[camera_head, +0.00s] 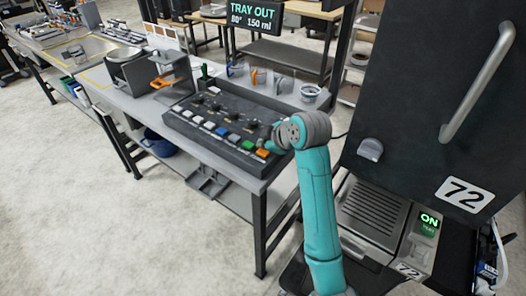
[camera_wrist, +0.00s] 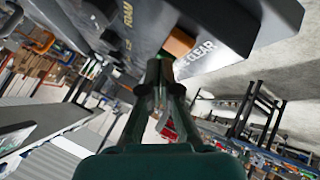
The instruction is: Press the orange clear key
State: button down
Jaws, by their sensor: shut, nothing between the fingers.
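The orange clear key (camera_head: 262,153) is at the right end of the front row of keys on the dark control panel (camera_head: 225,105). In the wrist view the orange key (camera_wrist: 180,42) shows near the top, beside a label reading "CLEAR" (camera_wrist: 200,54). My gripper (camera_wrist: 161,66) is shut and empty, its tips just below the orange key in that picture. I cannot tell whether the tips touch the key. In the head view my arm's end is at the panel's right end, and its fingers cannot be made out clearly.
A green key (camera_head: 248,145) is beside the orange one, with blue and white keys further left. A display (camera_head: 256,15) reads "TRAY OUT 80° 150 ml". Several cups stand behind the panel. A dark cabinet (camera_head: 415,100) marked 72 stands close on the right.

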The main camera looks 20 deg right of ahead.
aim_at(264, 153)
jog(key=shift+f, duration=0.1)
dwell(0.5)
jog(key=shift+f, duration=0.3)
jog(key=shift+f, duration=0.5)
dwell(0.8)
jog(key=shift+r, duration=0.95)
jog(key=shift+r, duration=2.5)
jog(key=shift+s, duration=0.1)
